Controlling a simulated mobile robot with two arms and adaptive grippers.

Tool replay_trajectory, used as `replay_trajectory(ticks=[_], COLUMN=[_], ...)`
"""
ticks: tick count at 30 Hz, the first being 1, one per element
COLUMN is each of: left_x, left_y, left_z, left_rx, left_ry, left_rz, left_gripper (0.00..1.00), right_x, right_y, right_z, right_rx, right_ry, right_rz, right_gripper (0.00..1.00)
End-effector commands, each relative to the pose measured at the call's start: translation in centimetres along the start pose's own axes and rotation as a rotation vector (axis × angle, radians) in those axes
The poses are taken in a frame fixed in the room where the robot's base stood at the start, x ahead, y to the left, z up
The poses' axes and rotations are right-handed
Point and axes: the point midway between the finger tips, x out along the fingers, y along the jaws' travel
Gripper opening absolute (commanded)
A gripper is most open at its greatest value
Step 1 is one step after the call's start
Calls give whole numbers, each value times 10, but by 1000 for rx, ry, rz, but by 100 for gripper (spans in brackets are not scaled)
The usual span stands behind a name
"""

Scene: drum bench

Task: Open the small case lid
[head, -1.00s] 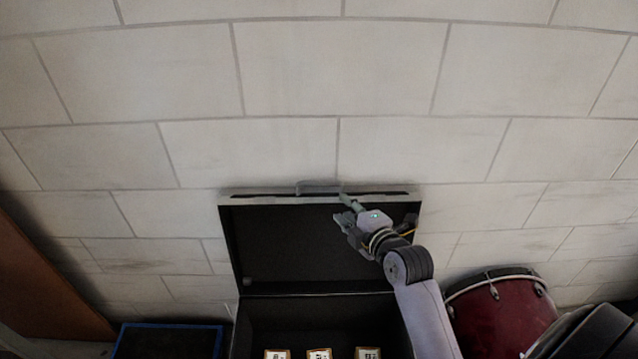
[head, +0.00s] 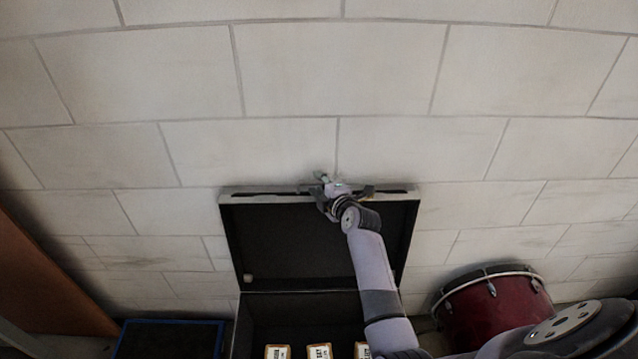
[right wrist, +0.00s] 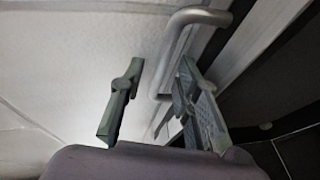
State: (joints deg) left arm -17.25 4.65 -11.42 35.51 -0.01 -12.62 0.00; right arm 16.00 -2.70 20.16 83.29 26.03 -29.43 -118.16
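The black case (head: 265,315) stands at the bottom centre of the head view. Its lid (head: 280,240) is raised, steeply upright, with the dark inside facing me. My right gripper (head: 323,179) is at the lid's top edge and covers most of the handle there. In the right wrist view, the right gripper's fingers (right wrist: 160,75) are apart. The grey metal handle (right wrist: 182,32) is just beyond them, close to the right finger, and nothing is gripped. I cannot tell whether they touch. My left gripper is not in view.
Several small pale boxes (head: 319,352) sit inside the case. A red drum (head: 493,308) stands to the right. A blue-edged dark box (head: 170,340) and a brown panel (head: 45,280) are to the left. A pale block wall (head: 340,80) rises behind the lid.

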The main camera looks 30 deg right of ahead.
Motion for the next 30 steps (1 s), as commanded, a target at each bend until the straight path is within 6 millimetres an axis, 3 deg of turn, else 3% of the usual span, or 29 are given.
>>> replay_trajectory(ticks=[11,24,30], left_x=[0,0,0], left_y=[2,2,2], left_z=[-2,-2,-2], left_rx=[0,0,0], left_ry=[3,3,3], left_rz=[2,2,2], left_gripper=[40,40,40], right_x=[4,4,4], right_y=[0,0,0], right_z=[0,0,0], right_rx=[0,0,0], right_ry=[0,0,0], right_rz=[0,0,0], right_gripper=[30,0,0])
